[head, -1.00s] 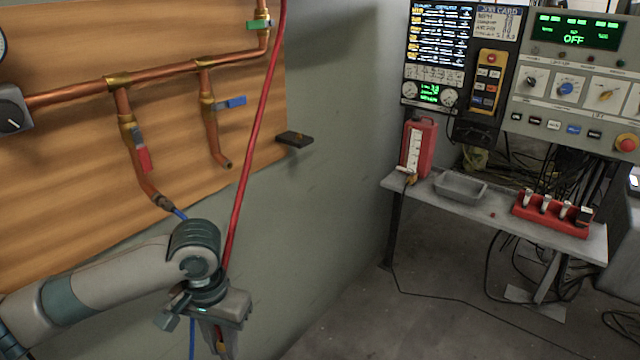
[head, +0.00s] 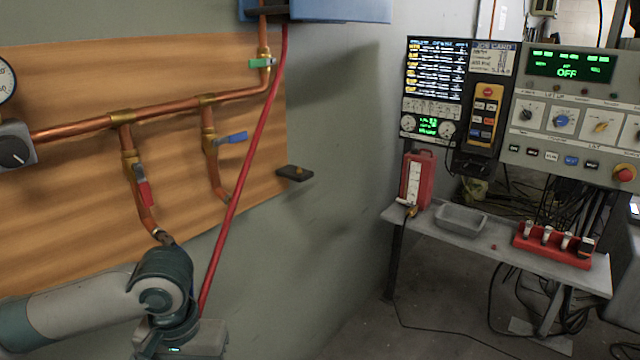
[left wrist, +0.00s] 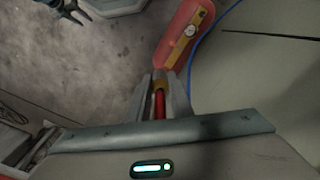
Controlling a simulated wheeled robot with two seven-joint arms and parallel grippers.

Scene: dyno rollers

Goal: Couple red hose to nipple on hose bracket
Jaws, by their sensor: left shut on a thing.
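The red hose (head: 243,180) hangs from the upper wall and runs down behind my left arm's wrist in the head view. In the left wrist view my left gripper (left wrist: 161,92) is shut on the red hose (left wrist: 159,104), which shows between the two fingers. In the head view its fingers are below the picture edge. My right gripper is not in view.
Copper pipes (head: 165,110) with coloured valve handles run across the wooden board (head: 60,75). A blue box (head: 340,10) is at the top. A bench (head: 470,234) with a red container (head: 415,180) stands at right. A rounded red object (left wrist: 187,35) lies beyond the fingers.

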